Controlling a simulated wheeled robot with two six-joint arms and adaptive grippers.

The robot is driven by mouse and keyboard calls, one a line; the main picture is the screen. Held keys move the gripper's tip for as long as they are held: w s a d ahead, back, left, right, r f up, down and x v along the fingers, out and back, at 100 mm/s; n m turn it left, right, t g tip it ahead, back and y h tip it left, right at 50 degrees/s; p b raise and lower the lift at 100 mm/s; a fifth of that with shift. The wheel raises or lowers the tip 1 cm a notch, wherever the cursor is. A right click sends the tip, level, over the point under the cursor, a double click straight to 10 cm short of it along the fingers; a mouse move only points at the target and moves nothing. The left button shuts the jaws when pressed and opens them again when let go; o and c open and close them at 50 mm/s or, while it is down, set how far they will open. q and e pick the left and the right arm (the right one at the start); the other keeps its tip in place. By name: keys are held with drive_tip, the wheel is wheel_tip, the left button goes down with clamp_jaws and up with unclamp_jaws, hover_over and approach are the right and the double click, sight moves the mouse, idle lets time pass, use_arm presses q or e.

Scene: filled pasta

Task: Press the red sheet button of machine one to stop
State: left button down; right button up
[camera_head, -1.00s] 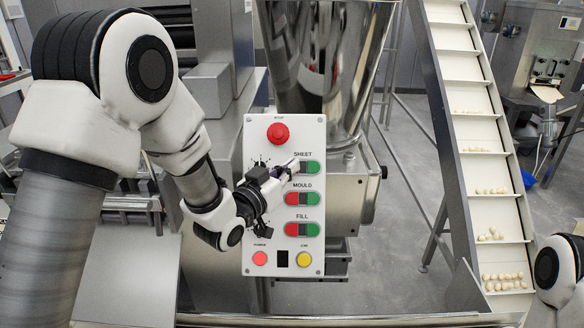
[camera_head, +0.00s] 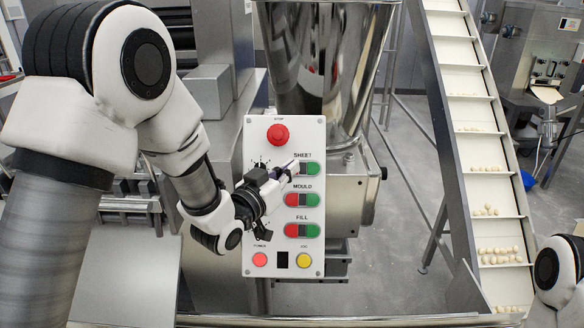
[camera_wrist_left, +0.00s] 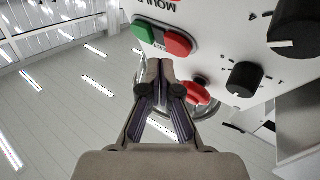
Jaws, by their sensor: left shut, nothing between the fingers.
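The white control panel (camera_head: 254,215) of the machine faces me. Its sheet button pair sits below the red stop knob (camera_head: 278,133), with the green half (camera_head: 312,169) on the right. The red half is mostly hidden behind my left gripper (camera_head: 294,167) in the head view. In the left wrist view the red sheet button (camera_wrist_left: 178,44) and green half (camera_wrist_left: 144,32) show just ahead of my closed left fingertips (camera_wrist_left: 160,66). The fingers hold nothing. I cannot tell whether they touch the red button. My right gripper is out of view.
Mould buttons (camera_head: 302,200) and fill buttons (camera_head: 302,230) lie below, with a pink power button (camera_head: 260,260) and a yellow button (camera_head: 304,260). A black dial is partly covered by my gripper. A steel hopper (camera_head: 330,60) stands behind; an inclined conveyor (camera_head: 470,110) carries pasta pieces at right.

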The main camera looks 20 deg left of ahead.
use_arm(q)
drive_tip(key=s+r, duration=0.1)
drive_tip(key=s, duration=0.1)
drive_tip(key=s+d+r+p, duration=0.1)
drive_tip(key=s, duration=0.1)
drive_tip(key=shift+d+r, duration=0.1)
drive_tip(key=shift+r, duration=0.2)
idle(0.3)
